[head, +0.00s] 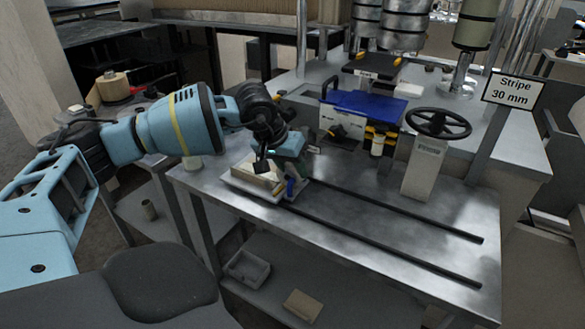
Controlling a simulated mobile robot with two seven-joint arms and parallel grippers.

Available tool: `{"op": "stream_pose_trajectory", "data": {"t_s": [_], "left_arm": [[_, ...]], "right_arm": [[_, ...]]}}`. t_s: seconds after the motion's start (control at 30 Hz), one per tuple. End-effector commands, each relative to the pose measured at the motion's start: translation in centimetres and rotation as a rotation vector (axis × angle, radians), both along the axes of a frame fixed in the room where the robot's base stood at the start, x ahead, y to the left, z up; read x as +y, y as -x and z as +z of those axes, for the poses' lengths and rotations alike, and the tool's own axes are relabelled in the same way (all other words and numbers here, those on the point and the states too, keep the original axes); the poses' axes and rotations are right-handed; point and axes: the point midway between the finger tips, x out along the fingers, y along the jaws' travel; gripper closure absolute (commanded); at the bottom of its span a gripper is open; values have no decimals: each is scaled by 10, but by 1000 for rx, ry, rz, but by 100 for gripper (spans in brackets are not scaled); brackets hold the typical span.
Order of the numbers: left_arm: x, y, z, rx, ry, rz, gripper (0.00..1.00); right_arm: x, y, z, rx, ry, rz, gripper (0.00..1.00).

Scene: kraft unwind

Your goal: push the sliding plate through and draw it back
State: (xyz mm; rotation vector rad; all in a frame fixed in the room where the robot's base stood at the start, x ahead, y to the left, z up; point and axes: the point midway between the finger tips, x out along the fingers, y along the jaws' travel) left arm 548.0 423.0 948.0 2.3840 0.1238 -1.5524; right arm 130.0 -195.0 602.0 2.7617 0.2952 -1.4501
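The sliding plate (240,186) is a pale flat plate at the left end of two dark rails on the metal table, with a light tan block (257,181) on it. My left gripper (262,165) points down just above the block and plate. I cannot tell whether it touches them, and its fingers are too small and dark to tell open from shut. My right gripper is not in view.
Rails (380,241) run right across the clear front of the table (440,205). Behind them stand a blue-topped unit (365,104) and a post with a black handwheel (438,123). A "Stripe 30 mm" sign (513,90) is at right. A grey bin (247,268) sits on the lower shelf.

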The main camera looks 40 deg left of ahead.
Motion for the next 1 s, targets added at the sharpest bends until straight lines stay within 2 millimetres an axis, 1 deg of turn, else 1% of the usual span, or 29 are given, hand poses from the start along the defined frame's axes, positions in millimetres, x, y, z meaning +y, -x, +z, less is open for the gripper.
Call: {"op": "stream_pose_trajectory", "data": {"t_s": [0.1, 0.33, 0.37, 0.6, 0.63, 0.87, 1.0], "left_arm": [[0, -2, -5, 1, -2, 1, 66], [0, -2, -5, 1, -2, 1, 66], [0, -2, -5, 1, -2, 1, 67], [0, -2, -5, 0, -1, 0, 98], [0, -2, -5, 0, -1, 0, 100], [0, -2, -5, 1, -2, 1, 100], [-3, -3, -5, 0, 0, 0, 100]], "right_arm": [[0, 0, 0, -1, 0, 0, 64], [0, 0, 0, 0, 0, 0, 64], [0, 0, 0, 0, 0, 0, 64], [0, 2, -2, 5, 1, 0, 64], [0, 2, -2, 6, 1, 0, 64], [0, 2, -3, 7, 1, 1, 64], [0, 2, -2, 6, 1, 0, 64]]}}
